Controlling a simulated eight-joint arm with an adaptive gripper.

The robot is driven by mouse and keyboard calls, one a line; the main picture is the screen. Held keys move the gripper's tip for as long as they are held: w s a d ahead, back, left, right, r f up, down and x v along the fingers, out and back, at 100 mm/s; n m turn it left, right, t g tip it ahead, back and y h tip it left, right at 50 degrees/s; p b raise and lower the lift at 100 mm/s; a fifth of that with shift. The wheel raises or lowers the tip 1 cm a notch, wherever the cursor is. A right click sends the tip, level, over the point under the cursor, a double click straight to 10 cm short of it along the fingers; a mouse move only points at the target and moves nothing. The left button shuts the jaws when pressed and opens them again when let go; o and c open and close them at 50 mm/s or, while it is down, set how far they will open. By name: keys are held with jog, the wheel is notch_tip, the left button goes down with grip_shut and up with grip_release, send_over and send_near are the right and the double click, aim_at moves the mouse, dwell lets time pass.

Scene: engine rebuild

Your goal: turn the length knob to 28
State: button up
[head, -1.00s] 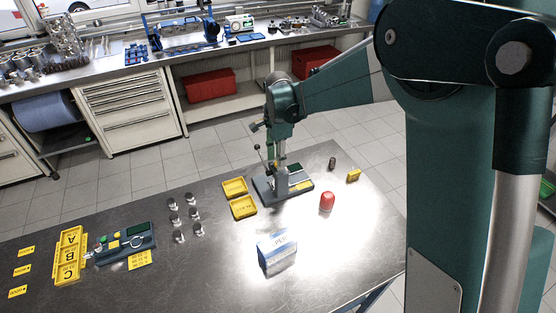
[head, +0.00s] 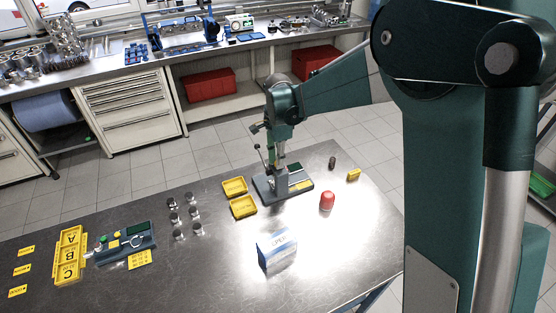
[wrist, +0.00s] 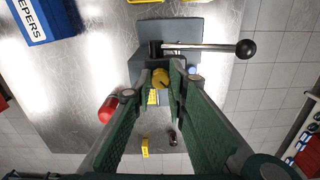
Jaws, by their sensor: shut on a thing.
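A bench press-like device stands on a grey base (head: 266,189) near the table's far edge. In the wrist view its yellow round knob (wrist: 160,79) sits between my fingertips, below a lever with a black ball end (wrist: 244,49). My gripper (wrist: 161,74) is shut on this knob, pointing down over the device. In the head view my gripper (head: 279,160) hides most of the device's upright part and the knob. A small dark display (head: 295,168) lies on the base. The knob's scale and the display's reading are too small to tell.
A red rounded object (head: 327,201) stands right of the device, with a small dark cylinder (head: 332,162) and a yellow block (head: 354,175) beyond. Yellow trays (head: 243,207) lie to the left. A blue-white box (head: 277,252) stands nearer. The table's right front is clear.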

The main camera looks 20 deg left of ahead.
jog(key=shift+n, duration=0.3)
jog(key=n+b, duration=0.3)
jog(key=n, duration=0.2)
jog(key=n+b, duration=0.2)
jog(key=n, duration=0.3)
jog(key=shift+n, duration=0.4)
jog(key=n+b, duration=0.1)
jog(key=n, duration=0.3)
jog(key=shift+a, duration=0.1)
jog(key=shift+n+b, duration=0.3)
jog(key=shift+n, duration=1.9)
jog(key=shift+o, duration=0.2)
jog(key=o, duration=0.9)
